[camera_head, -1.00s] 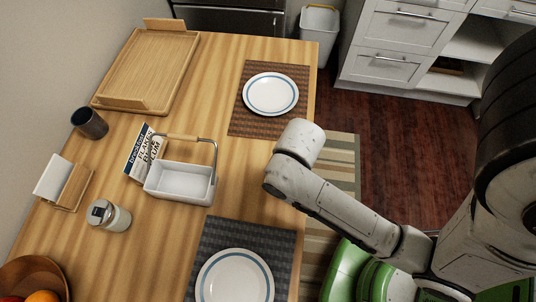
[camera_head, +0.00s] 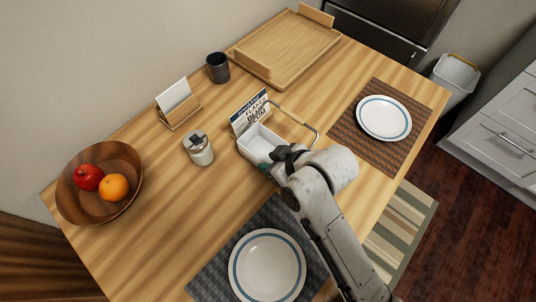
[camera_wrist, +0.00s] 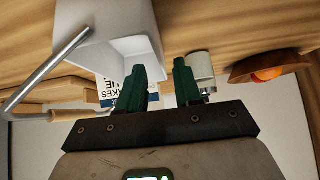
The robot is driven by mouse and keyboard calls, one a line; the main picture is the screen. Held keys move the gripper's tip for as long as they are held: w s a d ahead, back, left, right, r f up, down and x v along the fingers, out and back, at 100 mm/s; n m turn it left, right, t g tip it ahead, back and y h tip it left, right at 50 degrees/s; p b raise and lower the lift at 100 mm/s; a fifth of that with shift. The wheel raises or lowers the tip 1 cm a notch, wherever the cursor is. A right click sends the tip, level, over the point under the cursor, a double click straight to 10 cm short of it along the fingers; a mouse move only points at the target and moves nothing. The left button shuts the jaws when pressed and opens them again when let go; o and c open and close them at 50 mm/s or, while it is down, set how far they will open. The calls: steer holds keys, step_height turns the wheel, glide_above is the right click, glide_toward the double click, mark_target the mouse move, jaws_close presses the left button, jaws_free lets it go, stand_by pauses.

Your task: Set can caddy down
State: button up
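The can caddy is a white open box (camera_head: 258,143) with a metal handle (camera_head: 304,124). It stands on the wooden table (camera_head: 190,225), in front of a blue-and-white printed box. In the wrist view the white caddy (camera_wrist: 100,30) is at upper left, with its handle and wooden grip (camera_wrist: 62,114) to the left. My gripper (camera_head: 274,160) is at the caddy's near right side and hides part of it. In the wrist view my gripper's green fingers (camera_wrist: 166,82) are apart with nothing held between them. The left finger overlaps the caddy's edge; contact cannot be told.
The printed box (camera_head: 247,110) is close behind the caddy. A wooden tray (camera_head: 285,45) is behind. Plates (camera_head: 384,118) (camera_head: 267,266) lie right and in front.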

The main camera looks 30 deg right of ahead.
mark_target(259, 161)
steer(key=shift+x, duration=3.3)
steer(key=shift+c, duration=0.3)
jaws_close()
